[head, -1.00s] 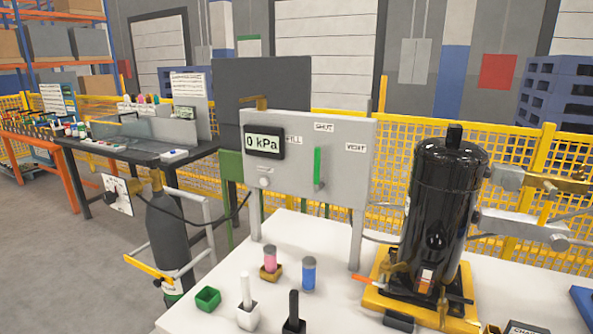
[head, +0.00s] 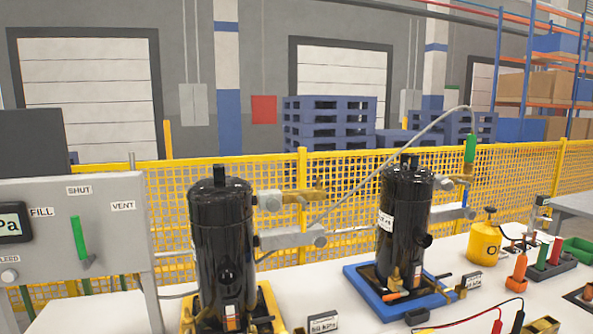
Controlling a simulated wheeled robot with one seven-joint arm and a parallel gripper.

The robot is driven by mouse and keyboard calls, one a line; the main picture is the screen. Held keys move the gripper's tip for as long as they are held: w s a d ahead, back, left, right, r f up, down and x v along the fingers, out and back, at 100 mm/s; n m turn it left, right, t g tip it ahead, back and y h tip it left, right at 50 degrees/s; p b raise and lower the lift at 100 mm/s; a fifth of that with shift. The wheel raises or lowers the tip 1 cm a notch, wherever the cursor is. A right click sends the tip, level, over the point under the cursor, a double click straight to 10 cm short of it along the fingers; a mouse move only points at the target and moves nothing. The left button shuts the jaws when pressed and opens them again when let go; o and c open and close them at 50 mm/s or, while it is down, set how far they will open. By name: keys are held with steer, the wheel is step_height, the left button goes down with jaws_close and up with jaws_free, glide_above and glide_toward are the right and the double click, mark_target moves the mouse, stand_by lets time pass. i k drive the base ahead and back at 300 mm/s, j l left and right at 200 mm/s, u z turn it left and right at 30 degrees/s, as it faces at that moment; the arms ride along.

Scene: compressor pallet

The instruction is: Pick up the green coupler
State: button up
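A green cylinder (head: 470,149), which looks like the green coupler, is at the right of the head view, upright at the end of a grey hose (head: 380,166). The hose arcs up from behind the left black compressor. The cylinder shows just above brass fittings (head: 466,172) beside the right compressor; I cannot tell whether it touches them. The right black compressor (head: 405,215) stands on a blue pallet (head: 358,284). The left black compressor (head: 221,235) stands on a yellow base (head: 270,312). My gripper is not in view.
A grey panel (head: 120,250) with a green lever (head: 79,238) stands at the left. At the right are a yellow canister (head: 484,243), orange, green and red-handled tools, and a green bin (head: 579,249). Bare white table (head: 355,318) shows between the compressors. A yellow mesh fence (head: 345,170) runs behind.

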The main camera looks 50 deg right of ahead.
mark_target(472, 138)
steer(key=z, duration=2.05)
